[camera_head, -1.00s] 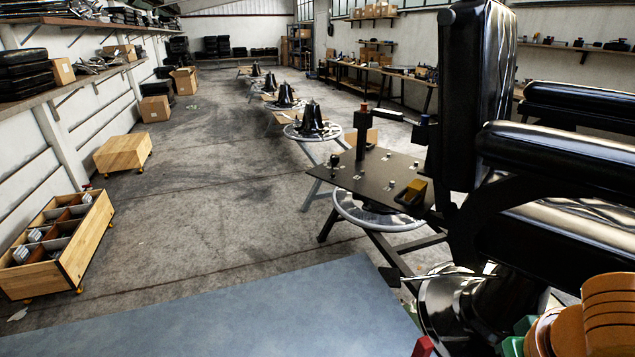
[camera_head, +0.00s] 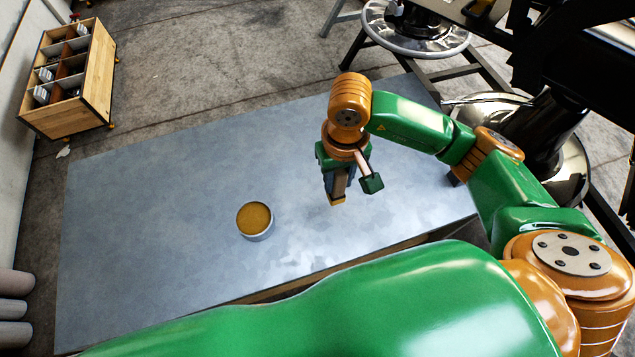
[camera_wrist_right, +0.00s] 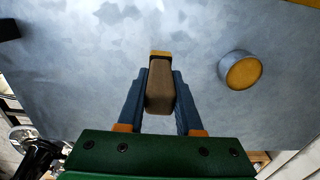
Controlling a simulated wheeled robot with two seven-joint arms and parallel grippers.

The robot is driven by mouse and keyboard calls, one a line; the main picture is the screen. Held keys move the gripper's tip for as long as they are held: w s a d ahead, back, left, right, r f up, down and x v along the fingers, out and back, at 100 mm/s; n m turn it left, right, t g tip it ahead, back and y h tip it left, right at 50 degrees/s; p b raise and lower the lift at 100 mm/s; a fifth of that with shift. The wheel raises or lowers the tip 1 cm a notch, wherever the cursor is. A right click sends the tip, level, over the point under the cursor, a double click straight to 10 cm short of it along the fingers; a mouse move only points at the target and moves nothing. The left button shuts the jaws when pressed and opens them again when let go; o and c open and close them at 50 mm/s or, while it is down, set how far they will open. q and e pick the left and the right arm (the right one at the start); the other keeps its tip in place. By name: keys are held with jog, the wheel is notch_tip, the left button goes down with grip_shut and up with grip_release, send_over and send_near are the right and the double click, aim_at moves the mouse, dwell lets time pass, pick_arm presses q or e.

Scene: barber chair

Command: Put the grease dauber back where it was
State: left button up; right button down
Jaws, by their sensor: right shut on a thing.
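My right gripper (camera_head: 336,190) is above the blue-grey tabletop (camera_head: 160,210), pointing down. In the right wrist view its two blue fingers (camera_wrist_right: 160,90) are shut on a brown block-like piece with an orange end, which I take to be the grease dauber (camera_wrist_right: 160,88). In the head view the dauber (camera_head: 338,184) is small and partly hidden by the gripper. Whether its lower end touches the tabletop cannot be told. A round grey tin with yellow-brown contents (camera_head: 255,219) stands to the gripper's left in the head view; it also shows in the wrist view (camera_wrist_right: 240,71). My left gripper is not in view.
The tabletop is clear around the tin. The barber chair's round metal base (camera_head: 575,175) stands beyond the right edge, with a dark lever end (camera_head: 453,178) near that edge. A wooden crate (camera_head: 85,85) with compartments stands on the floor at upper left.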

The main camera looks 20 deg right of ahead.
jog(key=f, duration=0.2)
jog(key=w+a+f+p, duration=0.1)
jog(key=f, duration=0.1)
jog(key=w+a+f, duration=0.1)
jog(key=f, duration=0.2)
jog(key=shift+w+a+p, duration=0.25)
jog(key=shift+p, duration=0.05)
jog(key=shift+f, duration=0.25)
jog(key=shift+w+f+b, duration=0.1)
jog(key=shift+f+b, duration=0.05)
jog(key=shift+b, duration=0.15)
jog(key=c, duration=0.6)
grip_release()
